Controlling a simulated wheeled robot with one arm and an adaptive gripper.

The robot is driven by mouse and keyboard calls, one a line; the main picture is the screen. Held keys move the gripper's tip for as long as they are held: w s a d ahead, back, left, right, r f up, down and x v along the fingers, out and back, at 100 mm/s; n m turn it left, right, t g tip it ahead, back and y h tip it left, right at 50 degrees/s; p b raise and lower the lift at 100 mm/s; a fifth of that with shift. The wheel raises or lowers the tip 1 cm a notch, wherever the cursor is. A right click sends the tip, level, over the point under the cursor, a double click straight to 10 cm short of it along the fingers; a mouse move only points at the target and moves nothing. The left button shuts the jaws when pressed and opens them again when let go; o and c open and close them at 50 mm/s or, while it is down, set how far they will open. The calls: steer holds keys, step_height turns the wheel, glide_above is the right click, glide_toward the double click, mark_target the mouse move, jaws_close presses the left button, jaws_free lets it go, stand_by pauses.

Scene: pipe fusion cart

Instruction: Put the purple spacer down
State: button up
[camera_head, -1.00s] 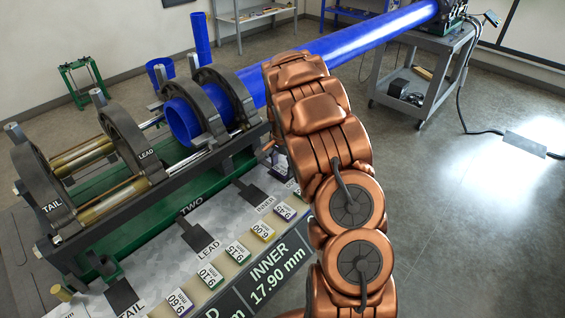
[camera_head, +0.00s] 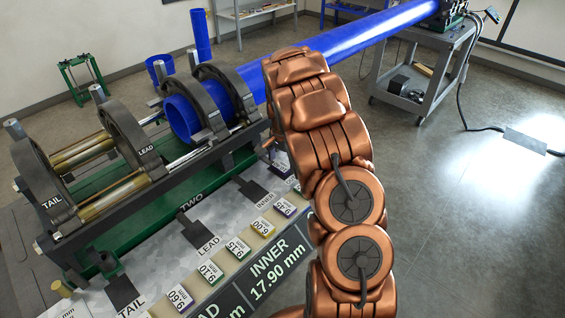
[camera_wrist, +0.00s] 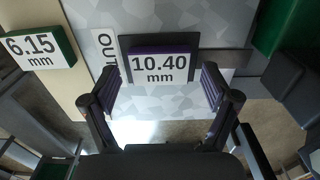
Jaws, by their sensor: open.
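The purple spacer (camera_wrist: 163,66), with a white label reading 10.40 mm, lies on a dark pad (camera_wrist: 213,66) in the wrist view. My gripper (camera_wrist: 159,84) is open, with one finger to each side of the spacer. A gap shows between the spacer and each finger. Letters reading OUT are partly visible beside the pad. In the head view my arm hides the gripper, and a purple block (camera_head: 282,164) partly shows beside the arm.
A green spacer (camera_wrist: 42,50) marked 6.15 mm is at the left of the wrist view. The head view shows a row of labelled spacers, including a 6.00 one (camera_head: 262,227), the clamp rings (camera_head: 127,140) and a long blue pipe (camera_head: 350,38).

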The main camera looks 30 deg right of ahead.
mark_target(282, 165)
step_height(282, 165, up, 12)
steer(key=b, duration=0.4)
steer(key=s+a+r+n, duration=0.3)
steer(key=s+a+r, duration=0.1)
steer(key=s+a, duration=0.4)
steer(key=s+a+f+n, duration=0.1)
steer(key=s+a+n, duration=0.3)
steer(key=s, duration=0.6)
steer(key=s+a+f+n+g, duration=0.1)
steer(key=s+a+n, duration=0.3)
steer(key=s, duration=0.6)
steer(key=s+a+f+n, duration=0.1)
steer(key=s+a+n, duration=0.3)
steer(key=s+a, duration=0.4)
steer(key=shift+s+f+g, duration=0.25)
steer(key=shift+s+g, duration=0.15)
steer(key=shift+s, duration=0.55)
